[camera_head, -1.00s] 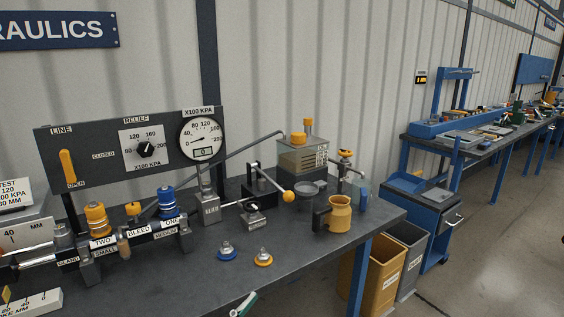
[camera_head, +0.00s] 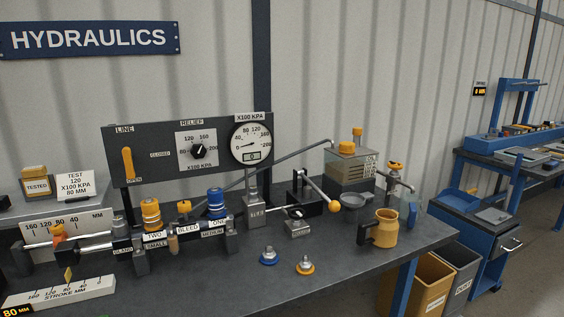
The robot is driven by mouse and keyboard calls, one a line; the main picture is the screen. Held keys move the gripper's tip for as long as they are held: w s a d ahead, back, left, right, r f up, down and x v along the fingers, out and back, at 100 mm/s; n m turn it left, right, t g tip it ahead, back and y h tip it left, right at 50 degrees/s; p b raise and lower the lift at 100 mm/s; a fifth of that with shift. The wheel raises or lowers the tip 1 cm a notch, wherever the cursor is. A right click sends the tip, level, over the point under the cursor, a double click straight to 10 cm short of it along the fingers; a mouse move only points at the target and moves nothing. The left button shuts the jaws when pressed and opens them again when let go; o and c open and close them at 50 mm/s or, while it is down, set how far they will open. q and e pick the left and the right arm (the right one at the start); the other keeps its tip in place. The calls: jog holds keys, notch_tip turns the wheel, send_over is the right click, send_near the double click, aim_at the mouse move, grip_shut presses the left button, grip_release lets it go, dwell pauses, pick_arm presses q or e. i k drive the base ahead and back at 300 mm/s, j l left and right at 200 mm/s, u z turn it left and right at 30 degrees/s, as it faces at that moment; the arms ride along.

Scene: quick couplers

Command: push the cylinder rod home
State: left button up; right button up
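The cylinder (camera_head: 190,244) lies level on the bench at the left, held by dark brackets, with labels GLAND, TWO, SMALL, BLEED, ONE and MEDIUM along it. Its bright rod (camera_head: 92,248) sticks out to the left, with an orange piece (camera_head: 57,233) near the outer end. A yellow coupler (camera_head: 150,213) and a blue coupler (camera_head: 216,203) stand on top of the cylinder. A white STROKE MM scale (camera_head: 60,293) lies in front of the rod, with a yellow pointer (camera_head: 68,274) above it. Neither of my grippers is in view.
A panel holds a yellow line lever (camera_head: 128,163), a relief dial (camera_head: 198,150) and a gauge (camera_head: 250,142). A ball-ended lever (camera_head: 333,206) and orange jug (camera_head: 384,228) stand right. The front middle is clear.

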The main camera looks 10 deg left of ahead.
aim_at(68, 254)
jog(key=u, duration=1.5)
jog(key=j, duration=0.1)
jog(key=z, duration=0.05)
